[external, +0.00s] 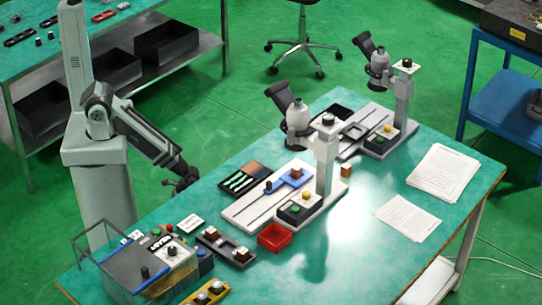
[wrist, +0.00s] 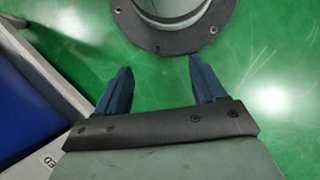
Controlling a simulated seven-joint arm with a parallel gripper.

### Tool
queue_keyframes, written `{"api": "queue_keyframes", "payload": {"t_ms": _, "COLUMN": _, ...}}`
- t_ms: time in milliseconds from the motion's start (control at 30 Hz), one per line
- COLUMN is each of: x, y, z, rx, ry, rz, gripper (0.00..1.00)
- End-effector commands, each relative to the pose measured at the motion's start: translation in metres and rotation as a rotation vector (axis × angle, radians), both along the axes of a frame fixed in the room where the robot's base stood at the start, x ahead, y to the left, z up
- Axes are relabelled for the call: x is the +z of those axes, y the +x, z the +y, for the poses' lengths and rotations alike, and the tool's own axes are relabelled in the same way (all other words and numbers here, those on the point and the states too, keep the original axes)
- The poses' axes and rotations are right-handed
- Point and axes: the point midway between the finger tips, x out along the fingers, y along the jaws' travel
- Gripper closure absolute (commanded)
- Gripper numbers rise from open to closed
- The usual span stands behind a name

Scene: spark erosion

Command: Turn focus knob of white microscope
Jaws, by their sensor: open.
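Two microscopes with pale bodies stand on the green table. The nearer microscope (external: 325,172) has a white base plate and column, a grey head (external: 298,116) with a dark eyepiece, and a dark knob (external: 328,119) on top of the column. The farther microscope (external: 403,96) has a similar build, with a dark knob (external: 407,63) on top. I cannot tell for sure which knob sets the focus. My gripper (external: 186,183) is left of the nearer microscope, beside the table edge and apart from it. In the wrist view my gripper (wrist: 160,66) has its blue fingers apart with nothing between them.
Papers (external: 443,171) lie at the right. A chair (external: 300,50) stands behind. A bare patch (external: 350,230) of table is clear.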

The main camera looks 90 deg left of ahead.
Motion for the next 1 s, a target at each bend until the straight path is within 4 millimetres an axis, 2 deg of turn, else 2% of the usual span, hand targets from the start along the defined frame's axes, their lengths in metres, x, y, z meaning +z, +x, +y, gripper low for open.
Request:
{"api": "queue_keyframes", "payload": {"t_ms": 33, "x": -0.003, "y": 0.026, "z": 0.001, "rx": 0.052, "ry": -0.013, "rz": -0.033, "gripper": 0.3}}
{"api": "queue_keyframes", "payload": {"t_ms": 233, "x": 0.003, "y": 0.12, "z": 0.007, "rx": 0.269, "ry": -0.076, "rz": -0.16, "gripper": 0.3}}
{"api": "queue_keyframes", "payload": {"t_ms": 467, "x": 0.031, "y": 0.229, "z": 0.033, "rx": 0.512, "ry": -0.156, "rz": -0.304, "gripper": 0.3}}
{"api": "queue_keyframes", "payload": {"t_ms": 600, "x": 0.058, "y": 0.294, "z": 0.059, "rx": 0.654, "ry": -0.21, "rz": -0.39, "gripper": 0.3}}
{"api": "queue_keyframes", "payload": {"t_ms": 767, "x": 0.098, "y": 0.365, "z": 0.097, "rx": 0.812, "ry": -0.277, "rz": -0.489, "gripper": 0.3}}
{"api": "queue_keyframes", "payload": {"t_ms": 1000, "x": 0.176, "y": 0.459, "z": 0.171, "rx": 1.036, "ry": -0.388, "rz": -0.635, "gripper": 0.3}}
